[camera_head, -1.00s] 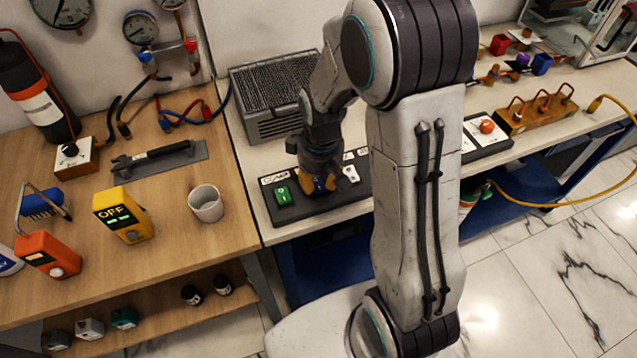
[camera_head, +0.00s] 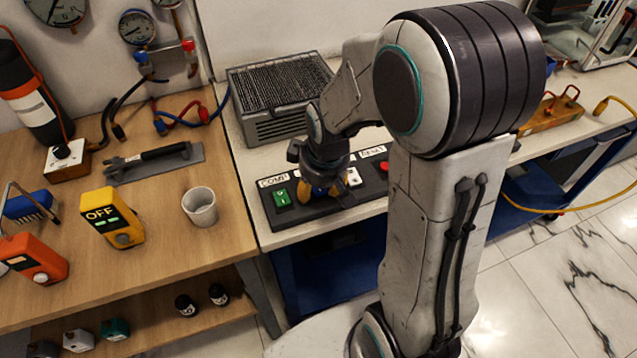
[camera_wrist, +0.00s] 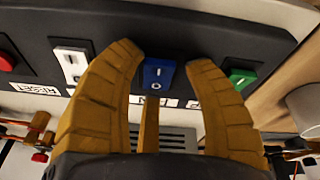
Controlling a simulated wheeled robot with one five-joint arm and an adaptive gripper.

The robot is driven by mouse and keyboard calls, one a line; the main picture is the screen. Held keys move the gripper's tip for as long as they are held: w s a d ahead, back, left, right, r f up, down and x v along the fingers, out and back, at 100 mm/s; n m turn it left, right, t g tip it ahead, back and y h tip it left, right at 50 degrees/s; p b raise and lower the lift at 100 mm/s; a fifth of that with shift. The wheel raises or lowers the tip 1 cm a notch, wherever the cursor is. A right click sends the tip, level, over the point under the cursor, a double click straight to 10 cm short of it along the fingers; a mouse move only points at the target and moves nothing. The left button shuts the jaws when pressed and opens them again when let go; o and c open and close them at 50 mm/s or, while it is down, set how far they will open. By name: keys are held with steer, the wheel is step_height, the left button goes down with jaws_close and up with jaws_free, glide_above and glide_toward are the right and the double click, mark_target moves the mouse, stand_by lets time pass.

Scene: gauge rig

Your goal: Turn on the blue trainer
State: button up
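A black switch panel (camera_head: 350,196) lies on the pale bench and carries a row of coloured controls. Its blue rocker switch (camera_wrist: 158,73), marked I and O, sits in the middle of the wrist view. A green switch (camera_head: 282,197), also in the wrist view (camera_wrist: 240,76), and a white switch (camera_head: 354,177), also there (camera_wrist: 71,66), flank it. My gripper (camera_head: 319,191) is over the panel at the blue switch. In the wrist view its yellow fingers (camera_wrist: 166,60) are spread on either side of that switch, with a gap. Touch cannot be told.
A red button (camera_head: 384,166) is on the same panel, right of the white switch. A grey vented box (camera_head: 275,115) stands behind it. On the wooden table are a white cup (camera_head: 201,208), a yellow meter reading OFF (camera_head: 112,217) and an orange meter (camera_head: 34,258).

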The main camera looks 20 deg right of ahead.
steer(key=shift+o, duration=0.3)
steer(key=shift+d+r, duration=0.1)
steer(key=shift+r, duration=0.05)
stand_by(0.3)
steer(key=shift+r, duration=0.55)
steer(key=v, duration=1)
steer(key=shift+s+r, duration=0.25)
steer(key=shift+r, duration=0.05)
